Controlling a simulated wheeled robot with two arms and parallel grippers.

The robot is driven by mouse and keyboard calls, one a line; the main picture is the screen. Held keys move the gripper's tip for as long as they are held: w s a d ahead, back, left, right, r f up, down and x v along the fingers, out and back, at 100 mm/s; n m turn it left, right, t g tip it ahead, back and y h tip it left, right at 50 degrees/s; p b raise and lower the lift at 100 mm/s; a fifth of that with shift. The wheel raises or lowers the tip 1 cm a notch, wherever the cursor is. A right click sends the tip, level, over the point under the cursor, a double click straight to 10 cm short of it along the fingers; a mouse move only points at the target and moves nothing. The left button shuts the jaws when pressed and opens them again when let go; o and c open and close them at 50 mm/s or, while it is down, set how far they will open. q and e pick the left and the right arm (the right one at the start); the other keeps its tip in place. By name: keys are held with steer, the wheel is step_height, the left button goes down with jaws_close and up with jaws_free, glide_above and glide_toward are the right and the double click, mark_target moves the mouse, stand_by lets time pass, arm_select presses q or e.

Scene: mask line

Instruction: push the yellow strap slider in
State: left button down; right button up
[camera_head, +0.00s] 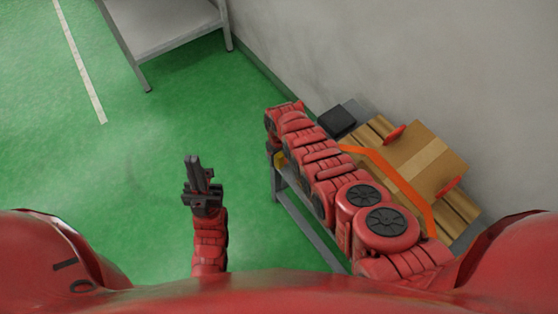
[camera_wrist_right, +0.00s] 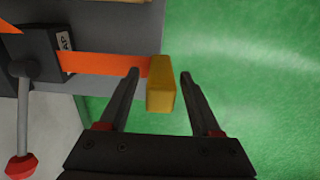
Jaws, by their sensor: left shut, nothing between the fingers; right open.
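The yellow slider (camera_wrist_right: 161,86) is a small block at the free end of an orange strap (camera_wrist_right: 104,64) in the right wrist view. It sticks out past the bench edge over the green floor. My right gripper (camera_wrist_right: 160,73) is open, with one finger on each side of the slider and a visible gap to both. How deep the slider sits between them is unclear. In the head view my right arm hides most of this gripper; a bit of yellow (camera_head: 279,159) shows beside the arm. My left gripper (camera_head: 193,160) is shut and empty above the floor.
A cardboard box (camera_head: 425,160) lies on wooden slats on the bench by the wall, with an orange band (camera_head: 392,180) beside it. A black block (camera_head: 337,121) is behind. A red-knobbed lever (camera_wrist_right: 22,160) stands left of the strap. Open floor lies left.

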steer(key=shift+f, duration=0.6)
jaws_close()
stand_by(1.1)
